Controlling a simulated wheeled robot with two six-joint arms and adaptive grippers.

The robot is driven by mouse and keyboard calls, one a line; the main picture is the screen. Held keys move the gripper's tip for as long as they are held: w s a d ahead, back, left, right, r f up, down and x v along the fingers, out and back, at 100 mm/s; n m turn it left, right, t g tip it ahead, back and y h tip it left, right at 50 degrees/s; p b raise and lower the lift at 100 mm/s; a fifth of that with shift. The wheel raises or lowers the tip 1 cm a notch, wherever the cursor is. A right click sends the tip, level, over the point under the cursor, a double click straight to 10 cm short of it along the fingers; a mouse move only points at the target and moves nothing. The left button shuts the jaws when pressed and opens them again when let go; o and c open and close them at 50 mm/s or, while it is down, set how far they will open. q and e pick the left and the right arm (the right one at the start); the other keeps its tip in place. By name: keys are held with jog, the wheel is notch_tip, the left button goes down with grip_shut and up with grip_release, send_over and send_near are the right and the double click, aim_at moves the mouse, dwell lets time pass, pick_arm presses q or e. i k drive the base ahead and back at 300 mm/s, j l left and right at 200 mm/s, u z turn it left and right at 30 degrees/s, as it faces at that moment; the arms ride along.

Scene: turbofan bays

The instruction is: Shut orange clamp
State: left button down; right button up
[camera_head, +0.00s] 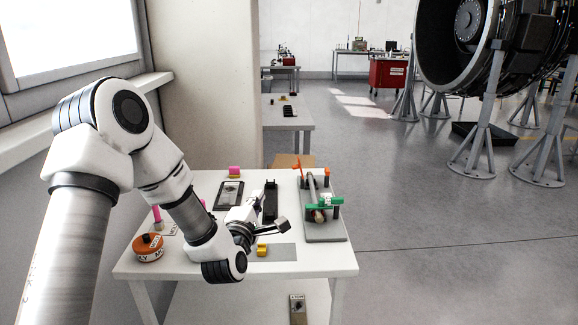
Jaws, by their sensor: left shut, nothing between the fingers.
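The orange clamp (298,171) is on the far end of a grey board (325,232) at the right of the white table. Its orange part stands up and tilts at the left of a grey tube (311,187); another small orange piece (327,173) shows at the tube's right. The clamp looks open, though it is small in view. A green clamp (325,203) lies across the tube's near end. My left gripper (284,226) is shut and empty over the table, left of the board and nearer than the orange clamp, apart from it. My right gripper is out of view.
On the white table (180,268) stand a black holder (270,201), a dark plate (229,195), a pink block (234,171), a yellow piece (262,250) and an orange round tin (148,247). Open floor lies right of the table. A turbofan on stands is at the far right.

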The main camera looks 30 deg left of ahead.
aim_at(295, 167)
jog(key=i+j, duration=0.2)
jog(key=i, duration=0.2)
jog(key=i+j, duration=0.2)
jog(key=i, duration=0.2)
